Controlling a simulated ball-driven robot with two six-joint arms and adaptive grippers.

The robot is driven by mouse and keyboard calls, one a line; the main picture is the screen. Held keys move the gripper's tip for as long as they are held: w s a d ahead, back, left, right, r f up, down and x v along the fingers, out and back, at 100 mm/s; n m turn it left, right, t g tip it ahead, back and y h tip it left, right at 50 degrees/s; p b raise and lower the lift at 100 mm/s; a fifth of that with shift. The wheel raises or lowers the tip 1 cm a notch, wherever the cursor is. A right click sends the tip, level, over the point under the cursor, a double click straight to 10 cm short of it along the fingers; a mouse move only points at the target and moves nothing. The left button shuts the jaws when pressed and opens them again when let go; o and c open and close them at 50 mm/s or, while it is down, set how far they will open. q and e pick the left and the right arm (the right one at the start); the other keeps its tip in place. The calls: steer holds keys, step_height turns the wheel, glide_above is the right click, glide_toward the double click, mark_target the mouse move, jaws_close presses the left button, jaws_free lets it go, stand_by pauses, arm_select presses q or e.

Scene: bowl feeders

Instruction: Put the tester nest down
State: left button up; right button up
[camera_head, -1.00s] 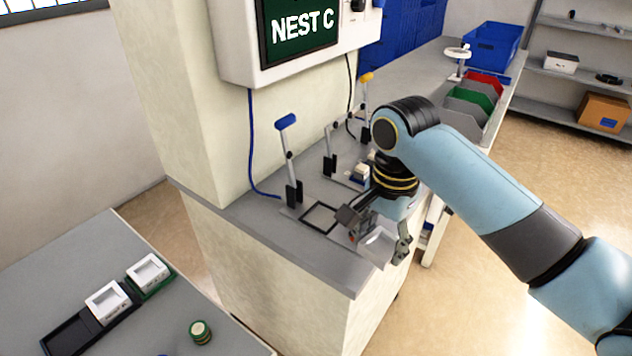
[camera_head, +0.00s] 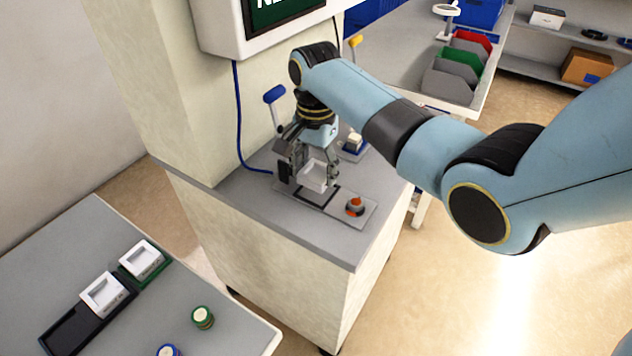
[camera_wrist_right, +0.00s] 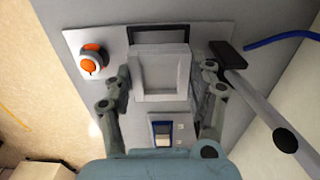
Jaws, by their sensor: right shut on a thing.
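My right gripper (camera_head: 312,165) is shut on a white, square, tray-like tester nest (camera_head: 313,177), which also shows in the right wrist view (camera_wrist_right: 160,92) with a finger on each side. The nest is over the tester's grey base plate (camera_head: 349,217). A black square frame (camera_head: 318,198) on the plate shows partly past the nest, also in the wrist view (camera_wrist_right: 172,35). The nest overlaps this frame; I cannot tell whether they touch. An orange knob (camera_head: 355,206) stands on the plate. A blue-handled lever (camera_head: 274,94) stands behind the gripper. My left gripper is out of view.
A second station with a yellow-handled lever (camera_head: 355,41) is behind. The column and screen box (camera_head: 262,38) stand close on the left. The counter's front (camera_head: 335,250) is clear. Two white nests (camera_head: 141,259) sit in trays on the left table (camera_head: 225,345).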

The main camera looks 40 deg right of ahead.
mark_target(316, 176)
step_height(316, 176, down, 3)
steer(key=shift+r, duration=0.1)
steer(key=shift+f, duration=0.25)
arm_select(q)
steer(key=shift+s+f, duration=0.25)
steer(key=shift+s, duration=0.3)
arm_select(e)
steer(key=shift+s, duration=0.1)
steer(key=shift+f, duration=0.1)
steer(key=o, duration=1.3)
steer(key=shift+c, duration=0.2)
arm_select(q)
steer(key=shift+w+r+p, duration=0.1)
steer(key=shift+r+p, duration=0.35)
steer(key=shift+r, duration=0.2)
arm_select(e)
step_height(316, 176, up, 12)
